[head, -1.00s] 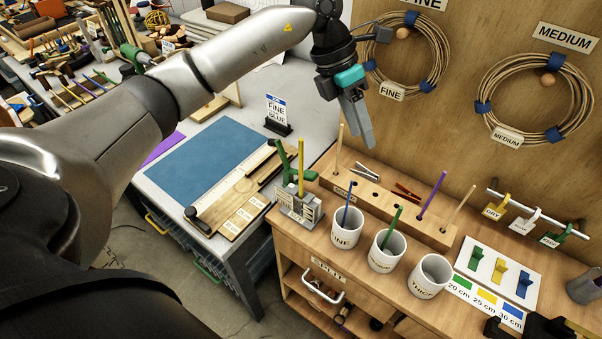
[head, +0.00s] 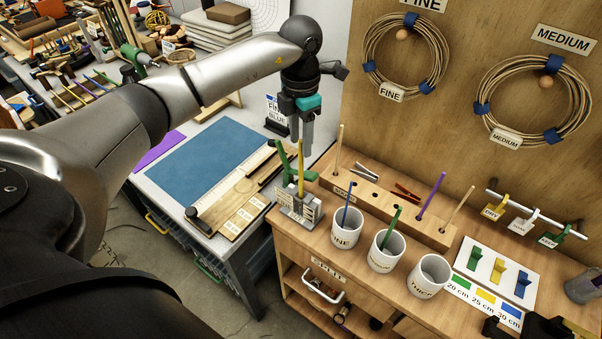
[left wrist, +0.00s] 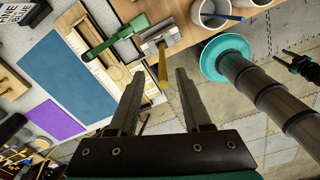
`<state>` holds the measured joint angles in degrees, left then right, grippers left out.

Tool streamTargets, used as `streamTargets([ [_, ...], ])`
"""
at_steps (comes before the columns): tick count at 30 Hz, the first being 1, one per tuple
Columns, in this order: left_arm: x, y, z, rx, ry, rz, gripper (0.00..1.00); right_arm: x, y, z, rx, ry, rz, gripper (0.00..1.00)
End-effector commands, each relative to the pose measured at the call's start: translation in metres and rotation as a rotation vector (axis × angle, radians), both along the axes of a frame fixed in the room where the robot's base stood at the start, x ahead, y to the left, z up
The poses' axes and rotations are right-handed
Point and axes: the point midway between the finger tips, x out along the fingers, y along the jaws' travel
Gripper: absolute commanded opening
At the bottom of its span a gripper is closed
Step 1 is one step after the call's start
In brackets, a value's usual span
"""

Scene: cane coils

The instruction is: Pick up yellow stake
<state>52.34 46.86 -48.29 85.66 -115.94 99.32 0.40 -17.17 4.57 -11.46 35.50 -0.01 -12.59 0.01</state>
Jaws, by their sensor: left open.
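The yellow stake (head: 301,158) stands upright in a small grey block (head: 299,205) with white labels, at the left end of the wooden bench. My left gripper (head: 300,148) points down just above the top of the stake, open and empty. In the left wrist view the stake (left wrist: 162,64) shows between the tips of the two open fingers (left wrist: 160,74), with its far end in the grey block (left wrist: 158,40). I cannot tell whether the stake's top is between the fingers or just beyond them.
A green bracket (head: 283,160) stands close to the left of the stake. White mugs (head: 346,234) with coloured sticks stand to the right. Behind them is a wooden block (head: 375,200) with upright sticks. A blue mat (head: 210,158) lies on the left table.

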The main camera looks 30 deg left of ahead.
Motion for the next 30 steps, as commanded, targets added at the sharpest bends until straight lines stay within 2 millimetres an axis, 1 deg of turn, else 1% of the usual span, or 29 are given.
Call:
streamTargets([
  [5, -0.002, -0.002, -0.016, 0.000, 0.004, -0.001, 0.49, 0.000, 0.000, 0.004, 0.000, 0.000, 0.000, 0.50],
  [9, -0.004, -0.003, -0.037, -0.001, 0.004, 0.000, 0.49, 0.000, 0.000, 0.008, 0.000, 0.000, 0.000, 0.50],
  [12, -0.003, -0.003, -0.049, -0.001, 0.003, 0.000, 0.49, 0.000, 0.000, 0.008, 0.000, 0.000, 0.000, 0.50],
  [15, -0.003, -0.003, -0.054, -0.001, 0.000, -0.001, 0.49, 0.000, 0.000, 0.009, 0.000, 0.000, 0.000, 0.50],
  [21, -0.003, -0.003, -0.054, 0.000, -0.001, -0.002, 0.49, 0.000, 0.000, 0.008, 0.000, 0.000, -0.001, 0.50],
  [30, -0.003, -0.003, -0.054, 0.000, 0.000, -0.001, 0.15, 0.000, 0.000, 0.008, 0.000, 0.000, -0.001, 0.50],
])
